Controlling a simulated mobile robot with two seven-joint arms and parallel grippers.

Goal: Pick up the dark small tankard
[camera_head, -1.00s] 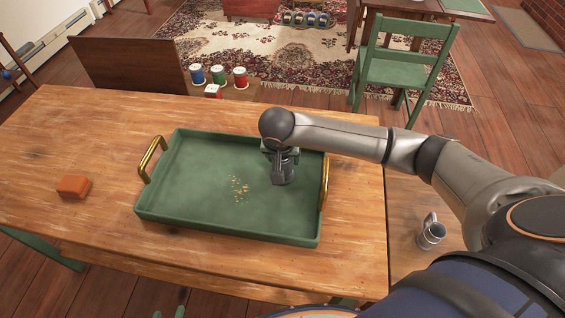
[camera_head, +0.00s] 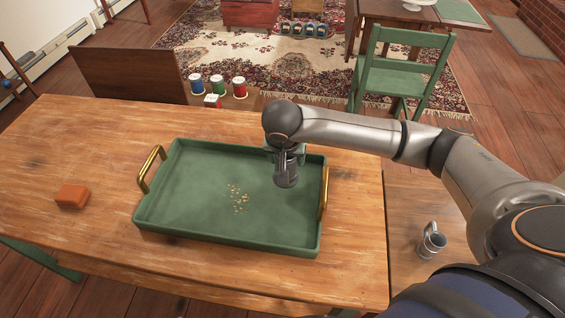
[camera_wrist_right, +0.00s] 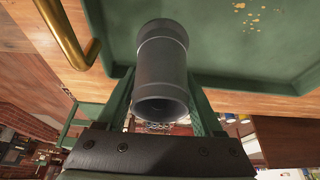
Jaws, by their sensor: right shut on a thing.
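The dark small tankard (camera_wrist_right: 162,65) is a dark grey cylinder between the fingers of my right gripper in the right wrist view. My right gripper (camera_head: 286,160) is shut on it, and the tankard (camera_head: 286,177) hangs over the right part of the green tray (camera_head: 170,225) in the head view. Whether its base is clear of the tray floor is hard to tell. My left gripper is not in view.
The tray has brass handles and some golden crumbs (camera_head: 237,198). An orange-brown block (camera_head: 72,195) lies on the wooden table (camera_head: 60,150) at left. A lighter grey tankard (camera_head: 432,240) stands on a lower surface at right. Colored spools (camera_head: 217,84) sit beyond the table.

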